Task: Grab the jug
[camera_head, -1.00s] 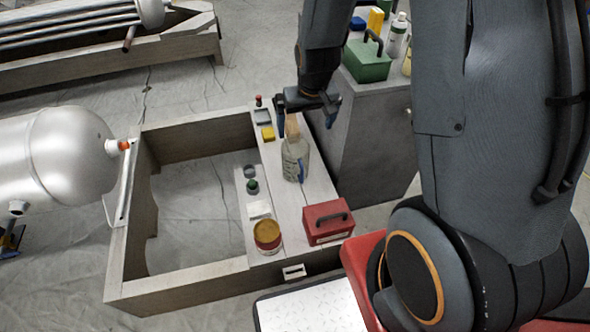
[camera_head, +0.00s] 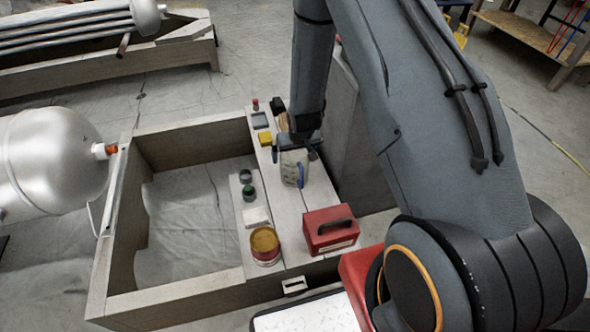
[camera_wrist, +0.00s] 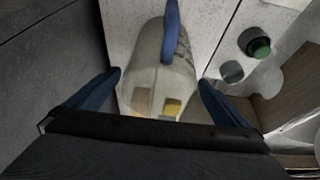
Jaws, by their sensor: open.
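The jug (camera_head: 291,168) is a translucent greyish container with a blue handle. It stands upright on the wooden bench top, and my gripper hides its upper part in the head view. In the wrist view the jug (camera_wrist: 158,72) lies between my two blue fingers, with its blue handle toward the top of the picture. My gripper (camera_wrist: 160,92) is open, with a finger on either side of the jug and a gap visible by each. In the head view my gripper (camera_head: 295,146) is over the jug's top.
A red toolbox (camera_head: 330,229) and a yellow-red can (camera_head: 265,245) stand nearer on the bench. A green-capped container (camera_head: 249,192) and a yellow block (camera_head: 265,138) are to the left. A grey cabinet wall (camera_wrist: 50,70) rises close beside the jug.

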